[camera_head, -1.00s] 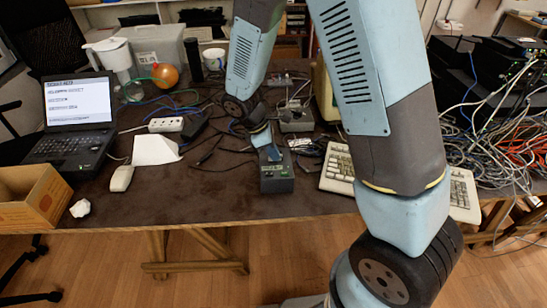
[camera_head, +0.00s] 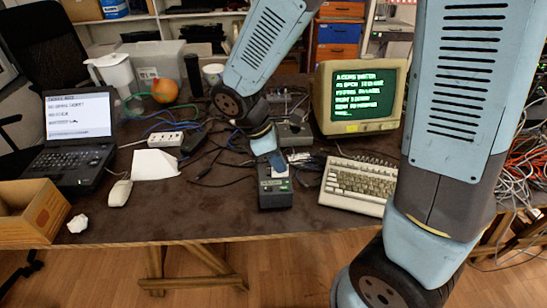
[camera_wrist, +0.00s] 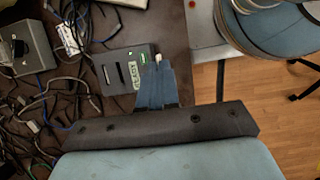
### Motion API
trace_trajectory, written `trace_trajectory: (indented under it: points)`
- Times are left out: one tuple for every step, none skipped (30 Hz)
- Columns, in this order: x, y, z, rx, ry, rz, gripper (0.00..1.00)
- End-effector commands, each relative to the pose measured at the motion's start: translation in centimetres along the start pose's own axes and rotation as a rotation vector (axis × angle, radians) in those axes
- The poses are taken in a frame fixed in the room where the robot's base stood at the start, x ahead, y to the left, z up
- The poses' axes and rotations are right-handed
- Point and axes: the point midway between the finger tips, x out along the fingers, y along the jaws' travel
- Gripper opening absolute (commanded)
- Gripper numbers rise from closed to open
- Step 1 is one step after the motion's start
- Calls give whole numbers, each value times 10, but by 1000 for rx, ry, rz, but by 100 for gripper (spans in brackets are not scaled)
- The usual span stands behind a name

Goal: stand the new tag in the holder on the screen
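The screen (camera_head: 352,88) is a beige monitor with green text, standing at the back right of the desk. A small yellowish strip (camera_head: 352,128) is on its lower front edge; I cannot tell whether this is the holder. My gripper (camera_head: 277,157) points down at a small dark box with a green display (camera_head: 275,190). In the wrist view my gripper's blue fingers (camera_wrist: 157,72) lie close together beside the same box (camera_wrist: 126,72). A small pale piece (camera_wrist: 158,57) shows at the fingertips. I cannot tell whether it is the new tag or is gripped.
A beige keyboard (camera_head: 357,184) lies right of the box. A laptop (camera_head: 72,140), a mouse (camera_head: 119,193) and white paper (camera_head: 155,164) are on the left. Cables cover the desk's back. Bare desk (camera_head: 190,215) lies along the front.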

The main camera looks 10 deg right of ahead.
Motion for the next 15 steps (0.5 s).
trace_trajectory:
  points:
    - [-4,-8,2,-2,2,3,0]
    - [-6,-12,2,-2,2,4,0]
    - [-8,-18,4,-2,2,3,0]
    - [-8,-21,4,-2,1,2,0]
    - [-10,-24,5,-2,1,1,0]
    - [-11,-28,6,-2,1,2,0]
    - [-12,-30,6,-2,1,2,0]
    - [-13,-32,6,-2,1,2,0]
    - [-14,-35,7,-2,1,2,0]
    - [-15,-36,7,-2,1,2,0]
    - [-16,-37,8,-1,1,2,0]
    - [-17,-38,8,-1,1,2,0]
    - [-18,-39,9,-1,1,2,0]
    - [-19,-40,9,-1,1,2,0]
    - [-20,-40,10,-1,1,1,0]
